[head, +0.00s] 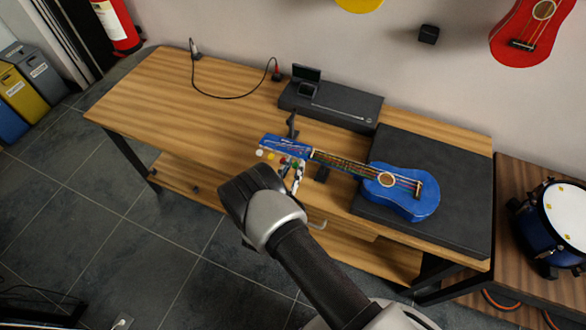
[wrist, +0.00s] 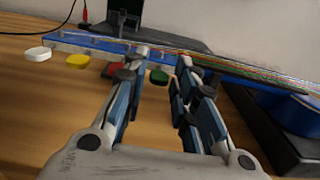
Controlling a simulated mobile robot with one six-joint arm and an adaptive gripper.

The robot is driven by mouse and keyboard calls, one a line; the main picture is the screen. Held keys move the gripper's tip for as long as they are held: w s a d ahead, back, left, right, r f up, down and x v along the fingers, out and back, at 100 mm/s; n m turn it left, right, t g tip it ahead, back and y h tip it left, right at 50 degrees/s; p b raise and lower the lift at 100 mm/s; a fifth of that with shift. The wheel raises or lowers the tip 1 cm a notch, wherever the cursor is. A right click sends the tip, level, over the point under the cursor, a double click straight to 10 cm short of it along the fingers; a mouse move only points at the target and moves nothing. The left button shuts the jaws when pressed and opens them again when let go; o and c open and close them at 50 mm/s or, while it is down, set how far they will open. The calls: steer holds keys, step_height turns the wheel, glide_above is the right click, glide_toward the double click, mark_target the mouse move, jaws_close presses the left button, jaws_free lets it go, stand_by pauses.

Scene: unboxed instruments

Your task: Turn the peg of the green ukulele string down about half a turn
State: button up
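A blue ukulele (head: 413,201) lies on the workbench, its headstock (head: 278,145) to the left. Tuning pegs stick out along the near edge of the headstock: white (wrist: 38,53), yellow (wrist: 77,61), red (wrist: 113,70) and green (wrist: 158,76). My gripper (wrist: 162,64) is open, pointing at the headstock. In the wrist view the green peg shows between its two fingers, with space visible on both sides. The red peg is just outside the left finger, partly hidden by it. In the head view my gripper (head: 293,174) and arm are at the bench's near edge.
The ukulele body rests on a dark mat (head: 461,226). A black case (head: 328,105) with a small open box (head: 306,78) stands behind. A dark stand (head: 292,124) is by the headstock. The left of the bench (head: 165,95) is clear except for a cable (head: 235,97).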

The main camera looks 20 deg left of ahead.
jaws_close()
steer(key=shift+m+b, duration=0.35)
steer(key=shift+m, duration=0.45)
steer(key=shift+o, duration=0.2)
jaws_free()
